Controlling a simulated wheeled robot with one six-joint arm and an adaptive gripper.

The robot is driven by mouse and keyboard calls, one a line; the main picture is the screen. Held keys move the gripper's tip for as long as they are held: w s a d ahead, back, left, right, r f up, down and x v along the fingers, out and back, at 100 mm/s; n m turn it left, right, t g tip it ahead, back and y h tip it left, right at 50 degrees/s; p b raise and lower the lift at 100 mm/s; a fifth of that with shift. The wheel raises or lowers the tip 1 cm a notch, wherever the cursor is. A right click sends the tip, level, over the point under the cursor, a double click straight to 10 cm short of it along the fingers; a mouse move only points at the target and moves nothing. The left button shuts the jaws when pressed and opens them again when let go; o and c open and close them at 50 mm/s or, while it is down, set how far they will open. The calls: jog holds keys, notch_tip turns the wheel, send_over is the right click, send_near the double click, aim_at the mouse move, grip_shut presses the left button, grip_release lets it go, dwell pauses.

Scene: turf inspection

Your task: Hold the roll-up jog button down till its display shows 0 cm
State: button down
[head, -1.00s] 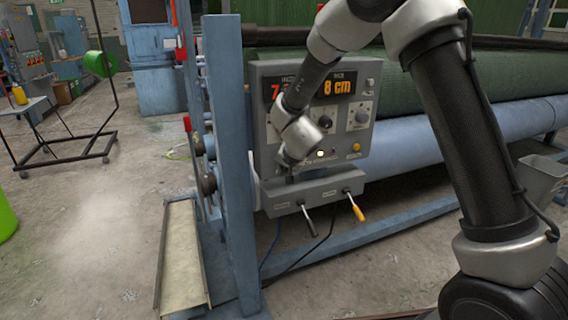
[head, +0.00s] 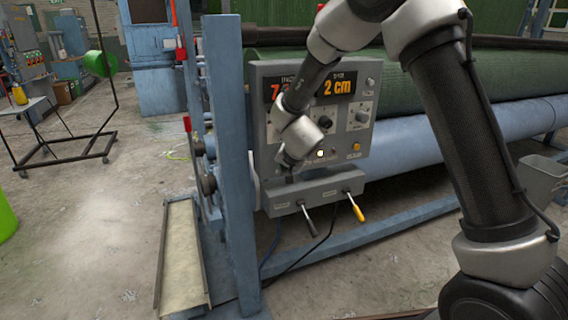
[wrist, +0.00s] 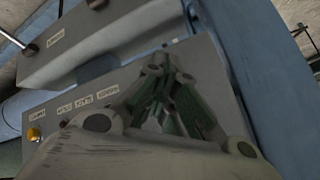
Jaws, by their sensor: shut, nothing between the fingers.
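The grey control box (head: 358,146) stands on the blue machine frame. Its right-hand orange display (head: 338,86) reads 2 cm. The left display (head: 277,92) is mostly hidden by my arm, with a 7 showing. My gripper (head: 287,165) is at the lower left of the panel, its tips close to the face. In the wrist view my shut, empty gripper (wrist: 165,108) covers the panel spot in front of it. The button under the tips is hidden, so I cannot see the contact. A lit white button (head: 320,153) and a yellow one (head: 357,146) show to the right.
Below the panel is a grey ledge (head: 318,190) with a black-tipped lever (head: 309,220) and a yellow-handled lever (head: 355,208). A blue upright post (head: 236,180) stands left of the box. A green turf roll (head: 430,90) lies behind. Open floor is at left.

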jog(key=shift+s, duration=0.15)
jog(key=shift+s+d, duration=0.25)
jog(key=shift+s, duration=0.5)
jog(key=shift+s+d, duration=0.25)
jog(key=shift+s, duration=0.55)
jog(key=shift+s+d, duration=0.3)
jog(key=shift+s, duration=0.5)
jog(key=shift+s+d, duration=0.25)
jog(key=shift+s, duration=0.55)
